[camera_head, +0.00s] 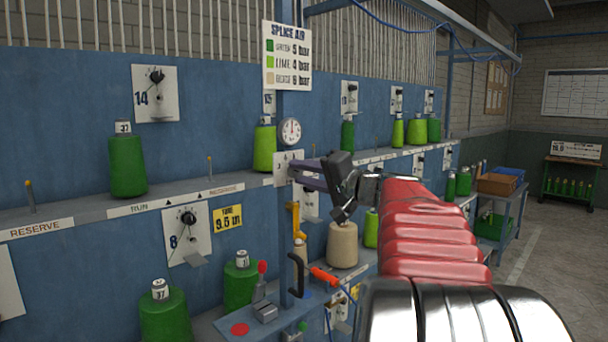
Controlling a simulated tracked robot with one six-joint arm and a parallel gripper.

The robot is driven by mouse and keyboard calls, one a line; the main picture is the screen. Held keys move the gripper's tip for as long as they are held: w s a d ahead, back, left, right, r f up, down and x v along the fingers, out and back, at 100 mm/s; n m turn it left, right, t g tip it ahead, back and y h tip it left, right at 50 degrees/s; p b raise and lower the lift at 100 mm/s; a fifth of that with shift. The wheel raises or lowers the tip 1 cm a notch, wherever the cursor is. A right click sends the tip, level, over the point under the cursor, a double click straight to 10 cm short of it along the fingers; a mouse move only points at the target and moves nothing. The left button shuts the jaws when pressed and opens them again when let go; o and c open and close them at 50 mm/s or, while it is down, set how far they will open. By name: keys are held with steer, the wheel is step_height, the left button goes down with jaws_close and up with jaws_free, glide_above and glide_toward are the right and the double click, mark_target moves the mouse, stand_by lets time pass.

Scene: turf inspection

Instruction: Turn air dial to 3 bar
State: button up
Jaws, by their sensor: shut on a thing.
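A small white dial plate (281,174) is fixed to the blue post, below a round white pressure gauge (290,131). A digit that looks like 3 shows at the plate's left. My gripper (298,172) reaches in from the right and is shut at the plate's front, on the air dial's knob. The fingers hide the knob and its pointer, so its setting cannot be read. The gauge needle stands roughly upright; its figures are too small to read.
Other dial plates (156,94) line the blue panel (70,95). Green cones (127,165) stand on the ledge. Below my gripper are a beige cone (342,245) and a small bench (245,328) with an orange-handled tool (324,276). Open floor (550,265) lies at right.

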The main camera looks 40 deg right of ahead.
steer(key=shift+f, duration=0.4)
steer(key=o, duration=1.1)
steer(key=shift+r, duration=0.25)
steer(key=shift+c, duration=0.2)
steer(key=s, duration=1.3)
steer(key=shift+s+d, duration=0.25)
steer(key=shift+s, duration=0.15)
